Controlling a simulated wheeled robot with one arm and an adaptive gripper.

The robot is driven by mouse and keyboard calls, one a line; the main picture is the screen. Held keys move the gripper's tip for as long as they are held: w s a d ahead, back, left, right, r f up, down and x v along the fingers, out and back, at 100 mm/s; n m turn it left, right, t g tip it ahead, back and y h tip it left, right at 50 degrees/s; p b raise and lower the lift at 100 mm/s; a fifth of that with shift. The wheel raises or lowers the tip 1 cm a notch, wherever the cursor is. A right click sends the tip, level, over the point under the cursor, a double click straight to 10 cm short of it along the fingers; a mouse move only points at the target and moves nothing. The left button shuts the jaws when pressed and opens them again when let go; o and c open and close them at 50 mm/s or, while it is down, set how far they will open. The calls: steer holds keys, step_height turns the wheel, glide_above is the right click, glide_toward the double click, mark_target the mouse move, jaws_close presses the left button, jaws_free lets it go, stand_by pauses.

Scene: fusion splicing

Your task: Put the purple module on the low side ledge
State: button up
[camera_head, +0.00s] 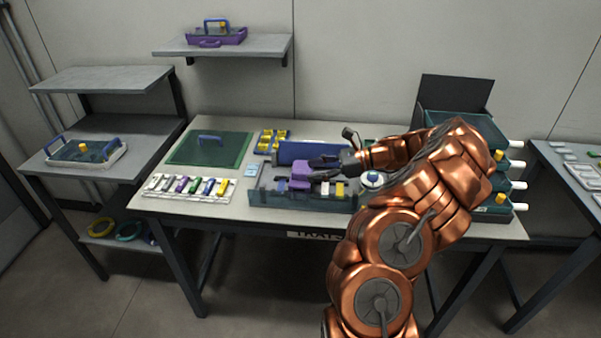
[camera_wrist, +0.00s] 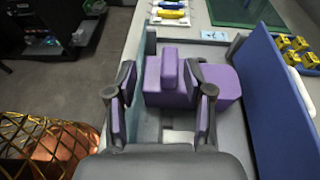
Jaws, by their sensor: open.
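The purple module (camera_head: 299,176) sits in the teal open-topped tray (camera_head: 272,198) on the main table. In the wrist view the module (camera_wrist: 168,82) is a purple block with a raised middle and a part extending right. My gripper (camera_head: 318,170) is at the tray, just right of the module. In the wrist view my gripper's two fingers (camera_wrist: 160,80) are apart, one on each side of the module's near part. I cannot tell whether they touch it. The left side stand has a grey ledge (camera_head: 40,168) and a lower shelf (camera_head: 100,243); which is the low side ledge is unclear.
A blue panel (camera_wrist: 278,90) stands along the tray's right side in the wrist view. A white rack (camera_head: 160,193) of coloured modules and a green mat (camera_head: 185,155) lie left of the tray. A lidded tray (camera_head: 85,152) occupies the left stand. Stacked teal trays (camera_head: 460,122) stand right.

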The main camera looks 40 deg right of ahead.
mark_target(299, 171)
steer(key=shift+m+t+h, duration=0.3)
steer(key=shift+m+t, duration=0.2)
steer(key=shift+m, duration=0.1)
steer(key=shift+w+d+f+p+x, duration=0.15)
steer(key=shift+p+x, duration=0.25)
steer(key=shift+x, duration=0.55)
steer(key=shift+d+f+p+x, duration=0.15)
steer(key=shift+p+x, duration=0.25)
steer(key=shift+x, duration=0.5)
steer(key=shift+w+d+f+p+x, duration=0.15)
steer(key=shift+p+x, duration=0.25)
steer(key=shift+x, duration=0.55)
steer(key=shift+s, duration=0.1)
jaws_close()
